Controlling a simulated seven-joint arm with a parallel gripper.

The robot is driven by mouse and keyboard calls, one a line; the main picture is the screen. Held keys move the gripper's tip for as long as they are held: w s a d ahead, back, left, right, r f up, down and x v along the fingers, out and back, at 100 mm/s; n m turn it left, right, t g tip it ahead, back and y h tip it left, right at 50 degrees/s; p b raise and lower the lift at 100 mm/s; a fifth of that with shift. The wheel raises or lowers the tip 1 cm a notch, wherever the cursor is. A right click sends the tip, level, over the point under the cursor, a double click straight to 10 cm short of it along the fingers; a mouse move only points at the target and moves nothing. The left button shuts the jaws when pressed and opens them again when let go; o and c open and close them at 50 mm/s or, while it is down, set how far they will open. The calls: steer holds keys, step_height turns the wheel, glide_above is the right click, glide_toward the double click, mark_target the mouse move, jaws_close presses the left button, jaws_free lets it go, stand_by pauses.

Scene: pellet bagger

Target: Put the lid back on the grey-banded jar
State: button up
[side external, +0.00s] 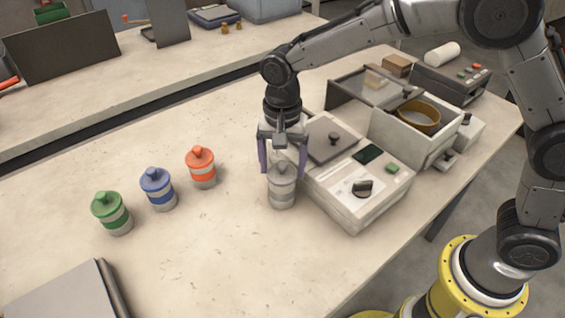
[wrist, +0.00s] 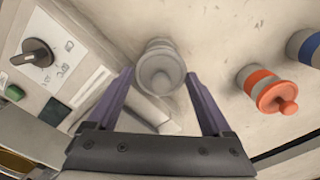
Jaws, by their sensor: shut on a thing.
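The grey-banded jar (side external: 283,199) stands upright on the bench beside the white machine, and it also shows in the wrist view (wrist: 157,45). Its grey lid (side external: 281,171), with a round knob, is at the jar's mouth and looks level; I cannot tell if it is fully seated. The lid also shows in the wrist view (wrist: 160,80), in line with the jar. My gripper (side external: 283,173) points down with its purple fingers on either side of the lid, shut on it. The fingers also show in the wrist view (wrist: 158,74).
Lidded jars with orange (side external: 202,170), blue (side external: 158,189) and green (side external: 112,213) bands stand in a row to the left. The white machine (side external: 355,195), with a dial, is close on the right. A grey slab (side external: 65,295) lies at front left.

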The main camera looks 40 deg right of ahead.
stand_by(0.3)
steer(key=o, duration=1.1)
steer(key=shift+r, duration=0.1)
steer(key=shift+r, duration=3.4)
steer(key=shift+c, duration=0.3)
jaws_close()
